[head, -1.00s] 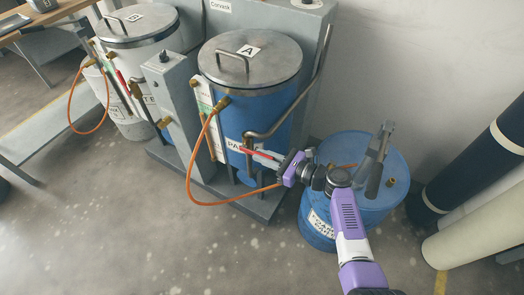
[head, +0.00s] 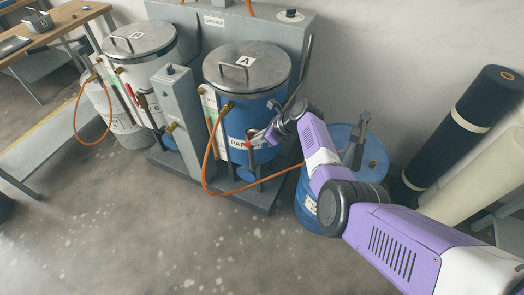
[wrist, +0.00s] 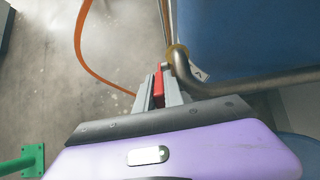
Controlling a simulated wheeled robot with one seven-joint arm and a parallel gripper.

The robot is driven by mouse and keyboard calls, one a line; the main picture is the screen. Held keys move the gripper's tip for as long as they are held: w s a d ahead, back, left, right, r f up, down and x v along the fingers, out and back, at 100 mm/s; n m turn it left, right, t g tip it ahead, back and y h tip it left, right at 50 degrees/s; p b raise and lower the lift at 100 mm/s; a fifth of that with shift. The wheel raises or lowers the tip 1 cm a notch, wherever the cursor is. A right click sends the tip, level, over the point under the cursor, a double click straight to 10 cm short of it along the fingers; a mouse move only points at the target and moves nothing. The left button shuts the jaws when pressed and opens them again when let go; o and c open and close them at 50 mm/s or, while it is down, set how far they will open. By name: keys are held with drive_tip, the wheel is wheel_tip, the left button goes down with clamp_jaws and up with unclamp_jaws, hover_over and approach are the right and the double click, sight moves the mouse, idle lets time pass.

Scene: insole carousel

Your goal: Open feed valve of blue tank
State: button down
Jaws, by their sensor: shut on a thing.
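The blue tank (head: 270,105) has a steel lid marked A. It also fills the upper right of the wrist view (wrist: 250,35). The feed valve's red handle (wrist: 158,85) sits between my two grey fingers in the wrist view, beside a brass fitting (wrist: 177,54) on a bent metal pipe (wrist: 195,84). My gripper (head: 257,138) reaches the front right of the tank, low on its side, and is shut on this handle. In the head view the handle is small and partly hidden by my gripper. The valve body cannot be made out clearly.
An orange hose (head: 205,170) loops in front of the tank. A blue drum (head: 309,195) stands right, partly behind my arm. A grey post (head: 180,110) and a white tank B (head: 138,70) stand left. Dark and cream rolls lean far right. The front floor is clear.

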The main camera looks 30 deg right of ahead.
drive_tip(key=shift+w+a+r+g+h, duration=0.45)
drive_tip(key=shift+w+g+h, duration=0.15)
drive_tip(key=shift+g, duration=0.3)
drive_tip(key=c, duration=1.4)
unclamp_jaws()
drive_tip(key=shift+c, duration=0.2)
drive_tip(key=shift+d, duration=0.1)
